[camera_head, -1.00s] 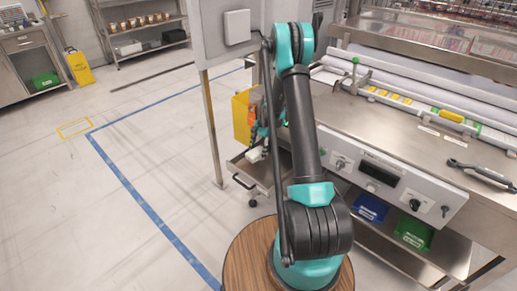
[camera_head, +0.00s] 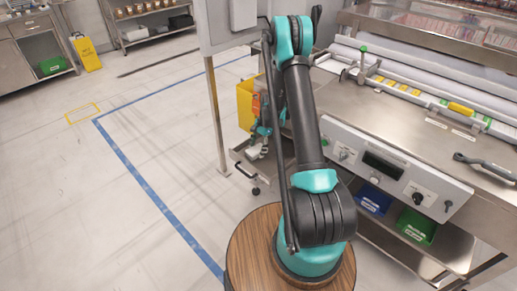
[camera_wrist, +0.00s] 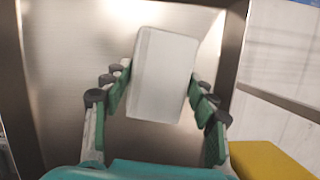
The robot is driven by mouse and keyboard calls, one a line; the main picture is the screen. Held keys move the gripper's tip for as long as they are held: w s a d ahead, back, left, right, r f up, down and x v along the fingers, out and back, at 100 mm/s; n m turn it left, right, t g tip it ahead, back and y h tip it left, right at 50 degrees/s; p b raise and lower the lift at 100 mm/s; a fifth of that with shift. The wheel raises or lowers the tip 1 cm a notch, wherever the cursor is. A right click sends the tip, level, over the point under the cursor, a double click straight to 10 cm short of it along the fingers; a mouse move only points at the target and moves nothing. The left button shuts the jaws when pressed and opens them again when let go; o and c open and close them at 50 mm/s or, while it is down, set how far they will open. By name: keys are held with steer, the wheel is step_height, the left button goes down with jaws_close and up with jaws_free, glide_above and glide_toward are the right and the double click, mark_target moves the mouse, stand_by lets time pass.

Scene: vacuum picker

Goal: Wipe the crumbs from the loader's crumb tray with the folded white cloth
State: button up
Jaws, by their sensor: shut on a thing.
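The folded white cloth (camera_wrist: 164,75) is between the two green-padded fingers of my gripper (camera_wrist: 160,92) in the wrist view, its flat face toward the camera. Behind it is the bare shiny metal of the crumb tray (camera_wrist: 65,45), with raised edges at left and right. I see no crumbs on the visible part. In the head view the tray (camera_head: 236,152) sits low beside the loader, and my gripper (camera_head: 261,137) is over it, partly hidden by my arm. The cloth (camera_head: 254,152) shows there as a small pale patch. I cannot tell whether it touches the tray.
A yellow bin (camera_head: 245,104) stands close behind the tray; yellow also shows in the wrist view's lower right corner. A metal post (camera_head: 214,115) rises left of the tray. The loader's control panel (camera_head: 385,165) is at right.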

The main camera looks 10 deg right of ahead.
mark_target(260, 147)
steer(key=shift+w+d+f, duration=0.15)
steer(key=shift+w+d, duration=0.05)
steer(key=shift+d, duration=0.05)
steer(key=shift+w+d, duration=0.2)
steer(key=shift+d, duration=0.1)
steer(key=shift+w+d, duration=0.5)
steer(key=shift+d, duration=0.1)
step_height(260, 147, up, 3)
steer(key=shift+s+f, duration=0.1)
steer(key=shift+f, duration=0.05)
steer(key=shift+r, duration=2.75)
